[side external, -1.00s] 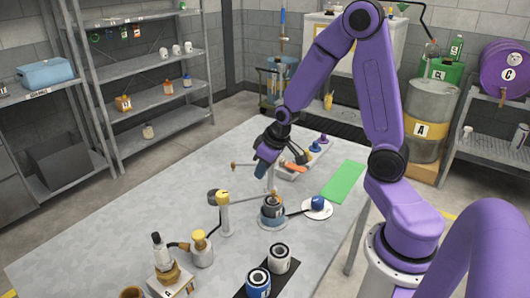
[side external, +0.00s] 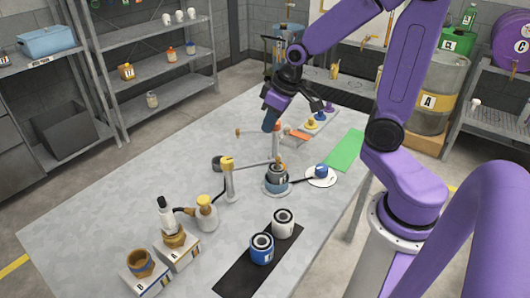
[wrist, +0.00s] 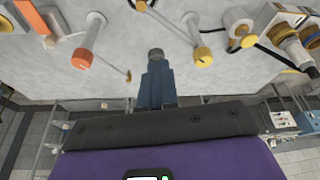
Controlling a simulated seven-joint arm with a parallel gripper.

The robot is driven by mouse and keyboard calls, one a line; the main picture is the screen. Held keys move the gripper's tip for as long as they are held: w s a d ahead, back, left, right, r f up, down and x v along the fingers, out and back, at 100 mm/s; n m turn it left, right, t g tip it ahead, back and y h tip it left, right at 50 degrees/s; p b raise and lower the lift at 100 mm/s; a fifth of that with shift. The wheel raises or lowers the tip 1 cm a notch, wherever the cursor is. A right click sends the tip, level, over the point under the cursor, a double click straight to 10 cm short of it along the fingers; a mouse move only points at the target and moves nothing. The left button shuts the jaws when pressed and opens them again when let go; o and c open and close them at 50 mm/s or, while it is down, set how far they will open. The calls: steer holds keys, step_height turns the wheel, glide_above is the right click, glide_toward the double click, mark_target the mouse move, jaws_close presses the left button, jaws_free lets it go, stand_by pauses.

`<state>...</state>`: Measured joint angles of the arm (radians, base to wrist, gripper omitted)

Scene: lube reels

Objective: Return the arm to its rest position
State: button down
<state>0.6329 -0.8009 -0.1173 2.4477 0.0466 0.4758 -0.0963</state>
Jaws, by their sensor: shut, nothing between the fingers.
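My gripper (side external: 268,127) is in the air above the far middle of the grey table, pointing down, in the side external view. Its blue-grey fingers are together with nothing between them. In the wrist view the shut fingers (wrist: 155,58) point at the table top, apart from the things on it. My purple arm is bent, with its elbow out of the top of the side view.
Below and nearer are a yellow-capped post (side external: 229,178) with a side arm, a dark-and-blue reel (side external: 276,180) and a blue knob on a white disc (side external: 321,175). Blue (side external: 262,249) and white (side external: 283,223) cans stand on a black mat. A green mat (side external: 344,149) lies right.

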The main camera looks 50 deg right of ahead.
steer(key=s+a+n+g, duration=0.1)
steer(key=s+a+n, duration=0.3)
steer(key=s, duration=0.6)
steer(key=s+a+r+n+g, duration=0.1)
steer(key=s+a+n, duration=0.3)
steer(key=s, duration=0.7)
steer(key=shift+a+n+g, duration=0.15)
steer(key=shift+n+g, duration=0.65)
steer(key=shift+n, duration=0.2)
